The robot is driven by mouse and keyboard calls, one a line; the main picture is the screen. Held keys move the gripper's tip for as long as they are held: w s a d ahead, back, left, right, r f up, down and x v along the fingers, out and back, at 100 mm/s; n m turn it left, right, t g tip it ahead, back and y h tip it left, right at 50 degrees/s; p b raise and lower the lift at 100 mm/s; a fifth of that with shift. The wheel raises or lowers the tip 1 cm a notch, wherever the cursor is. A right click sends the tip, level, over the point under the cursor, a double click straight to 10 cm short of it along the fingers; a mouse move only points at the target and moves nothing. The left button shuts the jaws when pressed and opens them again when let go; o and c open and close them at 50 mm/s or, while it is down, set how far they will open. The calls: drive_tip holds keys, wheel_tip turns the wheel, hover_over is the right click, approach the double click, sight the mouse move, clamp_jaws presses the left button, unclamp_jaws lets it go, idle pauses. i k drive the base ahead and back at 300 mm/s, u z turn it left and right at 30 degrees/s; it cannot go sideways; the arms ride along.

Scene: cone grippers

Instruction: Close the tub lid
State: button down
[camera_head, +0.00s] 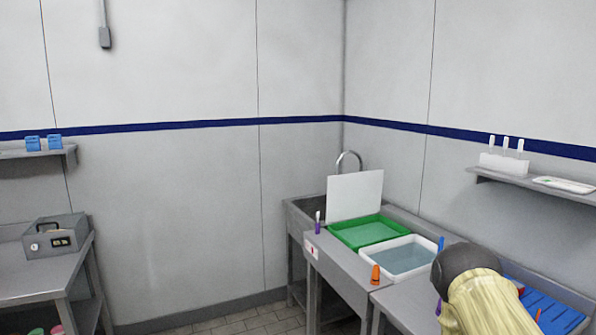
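A white tub (429,244) holding what looks like water stands on the grey metal bench. A shallow green tray (369,230) lies directly behind it. A flat white panel (355,195) stands upright at the back edge of the green tray, in front of the tap; it looks like a raised lid, but I cannot tell what it is hinged to. The tub is open on top. My arm (484,300), with a pale yellow cover and a dark rounded joint, shows at the lower right beside the tub. My gripper is not in view.
An orange cone-shaped thing (375,275) stands at the tub's front left. A purple-based item (317,226) stands by the tray. A blue ribbed rack (545,297) lies right of my arm. A sink with a tap (349,157) is behind. A wall shelf (530,186) hangs right.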

sight(350, 196)
drive_tip(key=u, duration=0.3)
drive_tip(key=i, duration=1)
drive_tip(key=z, duration=0.1)
